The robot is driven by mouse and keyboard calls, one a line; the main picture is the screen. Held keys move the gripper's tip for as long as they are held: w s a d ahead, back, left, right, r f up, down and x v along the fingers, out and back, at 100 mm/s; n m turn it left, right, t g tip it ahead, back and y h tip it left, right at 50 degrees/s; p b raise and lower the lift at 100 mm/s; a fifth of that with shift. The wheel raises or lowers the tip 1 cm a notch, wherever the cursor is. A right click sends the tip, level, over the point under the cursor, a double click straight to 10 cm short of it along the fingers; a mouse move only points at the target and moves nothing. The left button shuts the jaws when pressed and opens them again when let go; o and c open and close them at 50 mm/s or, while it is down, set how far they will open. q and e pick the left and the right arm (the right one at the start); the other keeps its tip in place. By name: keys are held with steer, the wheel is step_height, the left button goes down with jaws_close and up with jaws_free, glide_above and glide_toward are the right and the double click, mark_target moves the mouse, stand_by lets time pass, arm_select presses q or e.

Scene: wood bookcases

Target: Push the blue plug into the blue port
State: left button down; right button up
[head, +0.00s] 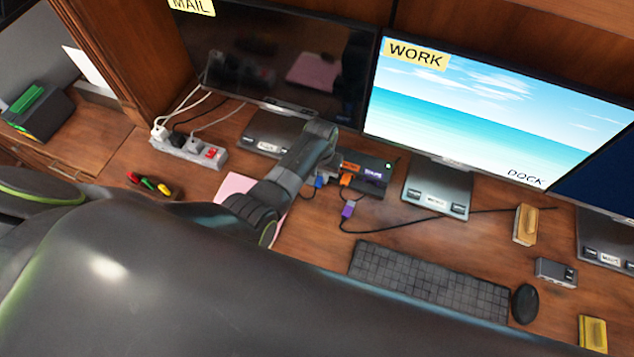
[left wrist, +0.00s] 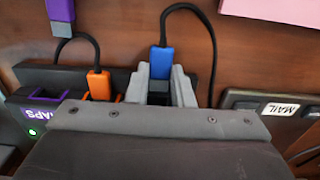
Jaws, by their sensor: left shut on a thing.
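My left gripper (left wrist: 162,88) is shut on the blue plug (left wrist: 162,62), whose body sits between the grey fingers in the left wrist view, with its black cable curving away behind. The blue plug (head: 319,181) also shows as a small blue patch in the head view, beside the dark dock box (head: 376,180). The dock's port face (left wrist: 45,75) runs to the left of the fingers. The blue port is hidden by my gripper, so I cannot tell whether the plug's tip is in it. My right gripper is not in view.
An orange plug (left wrist: 98,84) stands at the orange port, close beside my fingers. A purple plug (head: 347,209) lies loose on the desk. Monitor stands (head: 438,188) flank the dock. A keyboard (head: 430,281) lies in front; a power strip (head: 188,149) stands to the left.

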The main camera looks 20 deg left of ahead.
arm_select(q)
steer(key=shift+w, duration=0.3)
stand_by(0.4)
steer(key=shift+r+p, duration=0.1)
steer(key=shift+p, duration=0.45)
stand_by(1.1)
steer(key=shift+w+b, duration=0.35)
steer(key=shift+w+b, duration=0.9)
steer(key=shift+w, duration=0.25)
steer(key=c, duration=1.2)
jaws_free()
steer(key=shift+r, duration=0.1)
